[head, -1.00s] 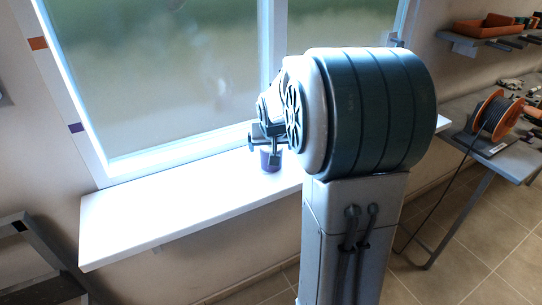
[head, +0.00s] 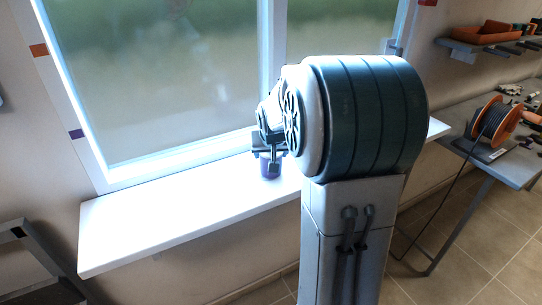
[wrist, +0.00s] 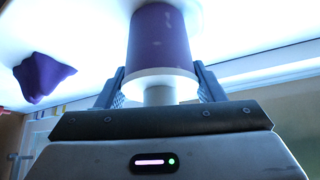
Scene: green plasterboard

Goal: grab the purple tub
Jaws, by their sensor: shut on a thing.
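The purple tub (head: 267,168) is a small purple cylinder on the white window sill, partly covered by my gripper in the head view. The wrist view shows the tub (wrist: 161,40) close up, with white at both ends and a narrower grey piece at its near end. My gripper (head: 266,157) is at the tub, and its fingers (wrist: 160,88) stand on either side of the near end, shut on it. The exact contact is hard to see in the glare.
A crumpled purple thing (wrist: 42,77) lies left of the tub in the wrist view. The white sill (head: 165,213) is clear to the left, with the window (head: 170,80) behind. At right, a bench holds an orange cable reel (head: 497,122).

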